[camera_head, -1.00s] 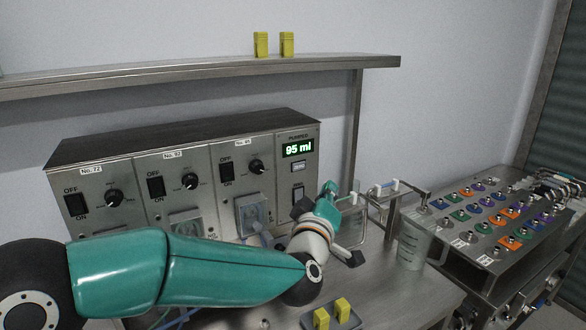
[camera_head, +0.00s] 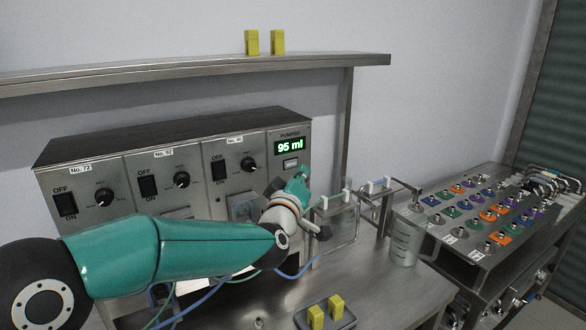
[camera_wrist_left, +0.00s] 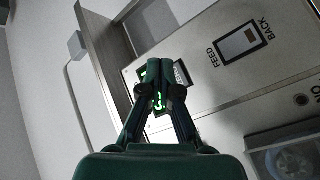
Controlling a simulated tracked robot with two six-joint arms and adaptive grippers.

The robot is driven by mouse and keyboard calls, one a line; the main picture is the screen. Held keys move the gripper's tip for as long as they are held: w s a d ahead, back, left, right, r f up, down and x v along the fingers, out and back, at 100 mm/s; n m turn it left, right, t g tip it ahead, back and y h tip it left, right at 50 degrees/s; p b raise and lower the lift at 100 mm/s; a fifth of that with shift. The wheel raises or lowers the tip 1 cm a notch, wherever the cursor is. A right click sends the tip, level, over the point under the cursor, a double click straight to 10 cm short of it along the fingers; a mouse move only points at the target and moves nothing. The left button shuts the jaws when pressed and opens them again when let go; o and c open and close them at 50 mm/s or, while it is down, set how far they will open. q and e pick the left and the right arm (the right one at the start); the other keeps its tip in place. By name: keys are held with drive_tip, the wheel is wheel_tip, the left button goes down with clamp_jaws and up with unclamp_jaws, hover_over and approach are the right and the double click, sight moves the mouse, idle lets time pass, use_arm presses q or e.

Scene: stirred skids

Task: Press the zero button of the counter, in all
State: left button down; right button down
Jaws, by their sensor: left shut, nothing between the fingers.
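The counter's green display (camera_head: 290,147) reads 95 ml under the word PUMPED, at the right end of the panel. The small pale zero button (camera_head: 291,164) sits just below it. My left gripper (camera_head: 304,172) is shut and empty, close in front of the panel, just below and right of the button. In the left wrist view the shut fingertips (camera_wrist_left: 160,68) overlap the counter; part of the green display (camera_wrist_left: 159,101) shows between the fingers, and the button (camera_wrist_left: 181,74) is partly hidden beside them. I cannot tell whether they touch. My right gripper is not in view.
The FEED/BACK switch (camera_wrist_left: 240,43) lies near the fingers in the wrist view. Clear containers (camera_head: 335,222) and a beaker (camera_head: 405,240) stand right of the gripper. Yellow blocks (camera_head: 326,312) sit on the bench front. A shelf (camera_head: 200,72) runs above the panel.

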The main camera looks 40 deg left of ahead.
use_arm(q)
drive_tip(key=shift+w+a, duration=0.35)
drive_tip(key=shift+a, duration=0.45)
idle(0.8)
drive_tip(key=shift+a+f, duration=0.1)
drive_tip(key=shift+w+a+b, duration=0.3)
drive_tip(key=shift+b, duration=0.15)
drive_tip(key=shift+w+a, duration=0.1)
drive_tip(key=shift+a, duration=0.2)
idle(0.5)
drive_tip(key=shift+d, duration=0.1)
drive_tip(key=shift+s+d, duration=0.3)
drive_tip(key=shift+d, duration=0.3)
idle(0.4)
drive_tip(key=shift+s+d, duration=0.3)
drive_tip(key=shift+d, duration=0.5)
drive_tip(key=shift+s+d, duration=0.35)
drive_tip(key=shift+d, duration=0.4)
drive_tip(key=shift+s+d, duration=0.3)
drive_tip(key=shift+d, duration=0.5)
